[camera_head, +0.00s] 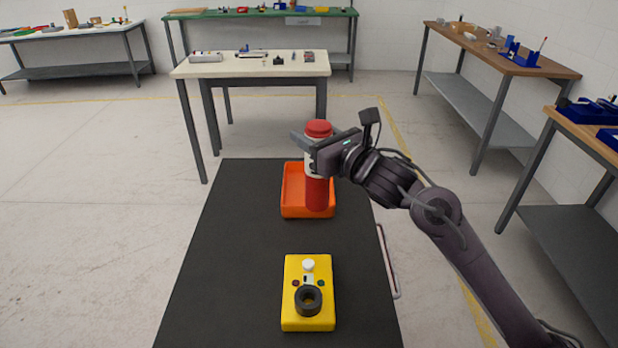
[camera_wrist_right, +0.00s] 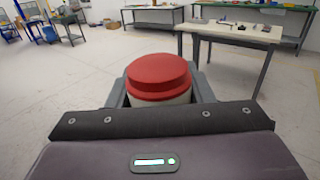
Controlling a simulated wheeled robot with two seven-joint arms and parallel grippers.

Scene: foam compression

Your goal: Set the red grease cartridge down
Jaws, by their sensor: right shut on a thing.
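The red grease cartridge (camera_head: 317,192) has a red cap and a pale label band, and it stands upright in my right gripper (camera_head: 318,142). The gripper is shut around its upper part. In the head view the cartridge overlaps the orange tray (camera_head: 292,208) on the black table top; I cannot tell whether its base touches the tray. In the right wrist view the red cap (camera_wrist_right: 158,72) shows between the fingers of the right gripper (camera_wrist_right: 160,95), and the lower part is hidden. My left gripper is not in view.
A yellow box (camera_head: 292,322) with a black ring and small buttons lies nearer on the black table top (camera_head: 225,250). The table is bare left of both. A white table (camera_head: 250,68) with small parts stands behind. Benches line the walls.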

